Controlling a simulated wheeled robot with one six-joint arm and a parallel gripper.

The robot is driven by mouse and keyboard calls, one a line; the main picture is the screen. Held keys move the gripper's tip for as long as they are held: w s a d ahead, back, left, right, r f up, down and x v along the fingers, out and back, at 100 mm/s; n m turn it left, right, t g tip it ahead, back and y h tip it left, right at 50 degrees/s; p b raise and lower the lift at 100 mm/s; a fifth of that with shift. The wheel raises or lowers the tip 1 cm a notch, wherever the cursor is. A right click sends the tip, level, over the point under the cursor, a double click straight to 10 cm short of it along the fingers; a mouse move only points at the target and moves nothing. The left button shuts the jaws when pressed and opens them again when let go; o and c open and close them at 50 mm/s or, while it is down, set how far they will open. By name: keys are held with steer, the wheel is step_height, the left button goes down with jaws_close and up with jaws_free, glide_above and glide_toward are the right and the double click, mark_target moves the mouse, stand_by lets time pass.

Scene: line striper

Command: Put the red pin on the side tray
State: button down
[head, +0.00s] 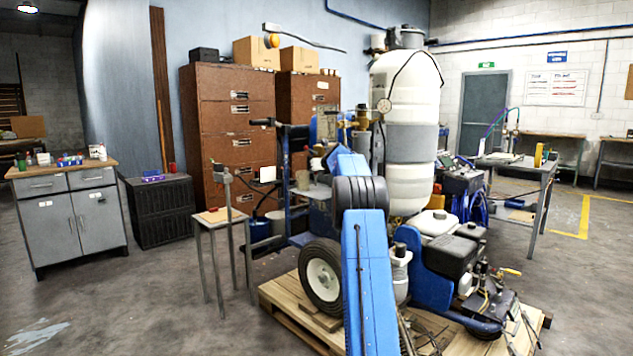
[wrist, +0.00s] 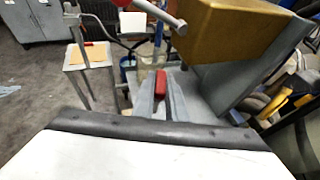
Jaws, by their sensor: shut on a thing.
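In the wrist view, the red pin (wrist: 160,83) sits between the two grey fingers of my gripper (wrist: 161,88), which is shut on it. The pin is clear of the side tray. The side tray (head: 228,212) is a small grey stand with a tan top, left of the striper machine in the head view. A small red spot shows on its top there. The tray also shows at the upper left of the wrist view (wrist: 70,64), left of my gripper and apart from it. In the head view my arm and the machine hide my gripper and the pin.
A gold-coloured block (wrist: 235,32) and a grey rod with a rounded end (wrist: 155,12) are close above my gripper. A thin upright post (head: 229,215) stands at the tray. The machine's wheel (head: 322,280) and wooden pallet (head: 290,306) are below.

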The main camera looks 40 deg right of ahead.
steer(key=shift+f, duration=2)
steer(key=shift+d+f, duration=0.15)
steer(key=shift+f, duration=0.05)
steer(key=c, duration=1.8)
jaws_free()
steer(key=shift+f, duration=0.15)
steer(key=shift+o, duration=0.2)
steer(key=shift+s+r, duration=0.15)
steer(key=shift+r, duration=0.05)
steer(key=v, duration=0.7)
